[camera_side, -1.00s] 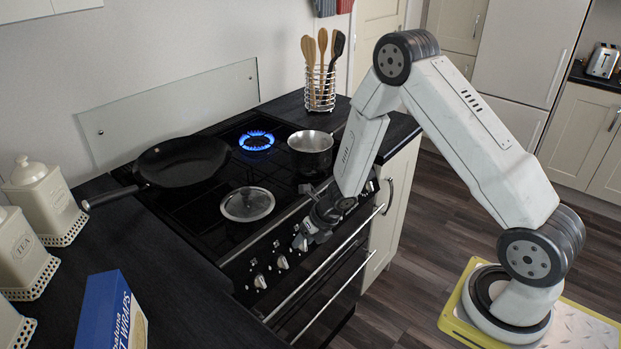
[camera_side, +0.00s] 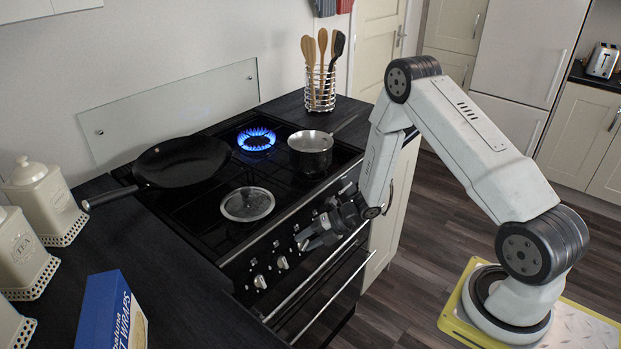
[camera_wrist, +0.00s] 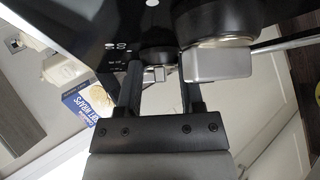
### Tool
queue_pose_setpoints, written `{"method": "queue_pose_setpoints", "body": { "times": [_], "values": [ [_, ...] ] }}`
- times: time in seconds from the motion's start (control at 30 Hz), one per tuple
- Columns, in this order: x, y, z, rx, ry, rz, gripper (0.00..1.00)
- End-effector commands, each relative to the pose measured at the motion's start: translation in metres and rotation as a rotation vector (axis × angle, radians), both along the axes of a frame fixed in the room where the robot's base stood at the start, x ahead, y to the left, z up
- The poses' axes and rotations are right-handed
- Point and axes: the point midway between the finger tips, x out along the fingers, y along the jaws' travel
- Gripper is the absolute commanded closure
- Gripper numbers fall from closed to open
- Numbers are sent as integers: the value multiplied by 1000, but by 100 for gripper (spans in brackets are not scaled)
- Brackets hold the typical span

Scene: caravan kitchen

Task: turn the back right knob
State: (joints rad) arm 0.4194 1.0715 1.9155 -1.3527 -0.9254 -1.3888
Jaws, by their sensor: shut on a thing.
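My gripper (camera_side: 308,240) is at the front panel of the black cooker (camera_side: 212,235), in the row of silver knobs. In the wrist view, its two dark fingers (camera_wrist: 157,80) stand on either side of a small grey knob (camera_wrist: 158,74), which I take to be the back right knob. The gripper is shut on it. In the side view, the gripper largely hides this knob. The back right burner (camera_side: 257,139) shows a wide ring of blue flame.
A larger grey knob (camera_wrist: 218,64) sits close to the right finger. Two more knobs (camera_side: 282,262) are left of the gripper. A saucepan (camera_side: 311,152), a frying pan (camera_side: 180,163) and a glass lid (camera_side: 247,205) are on the hob. An oven handle (camera_side: 318,272) runs below the panel.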

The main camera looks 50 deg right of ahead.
Motion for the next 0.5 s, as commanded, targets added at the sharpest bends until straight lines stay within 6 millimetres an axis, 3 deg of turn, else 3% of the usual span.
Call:
{"method": "queue_pose_setpoints", "body": {
  "times": [0.5],
  "values": [
    [0, -1, -1, 65, -1, -31, 100]
  ]
}}
